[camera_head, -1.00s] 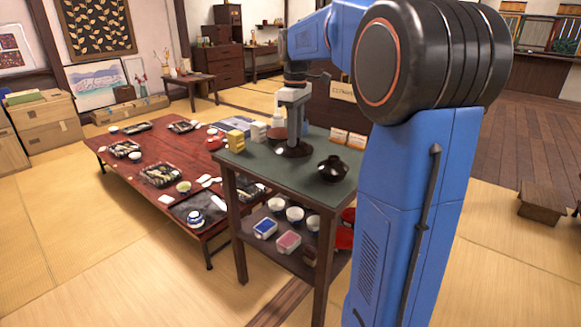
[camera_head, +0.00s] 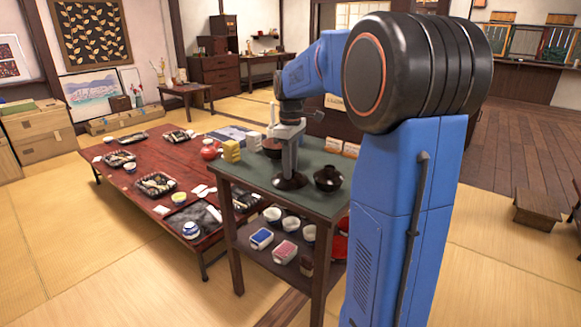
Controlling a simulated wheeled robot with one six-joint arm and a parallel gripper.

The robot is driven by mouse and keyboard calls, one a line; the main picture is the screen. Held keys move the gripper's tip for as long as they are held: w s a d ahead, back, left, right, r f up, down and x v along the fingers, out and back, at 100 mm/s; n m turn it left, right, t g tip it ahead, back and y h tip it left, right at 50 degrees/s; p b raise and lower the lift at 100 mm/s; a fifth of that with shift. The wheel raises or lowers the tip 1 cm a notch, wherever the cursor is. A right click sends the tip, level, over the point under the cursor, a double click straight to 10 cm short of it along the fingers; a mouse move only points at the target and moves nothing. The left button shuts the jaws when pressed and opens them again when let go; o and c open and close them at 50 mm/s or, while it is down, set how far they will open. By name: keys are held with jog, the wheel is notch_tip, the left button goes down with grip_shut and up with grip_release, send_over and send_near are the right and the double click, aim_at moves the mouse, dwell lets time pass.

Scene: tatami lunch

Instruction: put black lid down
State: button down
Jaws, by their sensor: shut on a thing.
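The black lid (camera_head: 291,182) is a dark, shallow round piece beneath my gripper (camera_head: 289,171), at the green top of the side table (camera_head: 262,185). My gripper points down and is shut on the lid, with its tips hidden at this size. The lid is low over the tabletop; I cannot tell whether it touches. A black bowl (camera_head: 328,179) stands just to its right on the same top.
A brown round bowl (camera_head: 272,149) and yellow and grey blocks (camera_head: 231,151) stand behind the lid. Bowls (camera_head: 272,214) and boxes (camera_head: 285,250) fill the lower shelf. The tabletop in front of the lid is clear. A low red table (camera_head: 130,196) stands left.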

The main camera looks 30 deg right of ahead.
jog(key=c, duration=1.4)
grip_release()
jog(key=shift+f, duration=0.1)
jog(key=shift+c, duration=0.2)
notch_tip(320, 180, up, 12)
jog(key=s+a+f+m+t, duration=0.1)
jog(key=s+a+f, duration=0.4)
jog(key=s, duration=0.5)
jog(key=s+a+f+m+t, duration=0.2)
jog(key=s+a+f, duration=0.3)
jog(key=s, duration=0.5)
jog(key=s+a+f+m+t, duration=0.1)
jog(key=s+a+f+m, duration=0.2)
jog(key=s+a+f, duration=0.3)
jog(key=s+f, duration=0.1)
jog(key=s, duration=0.3)
jog(key=shift+f+m+t, duration=0.3)
jog(key=shift+t, duration=0.1)
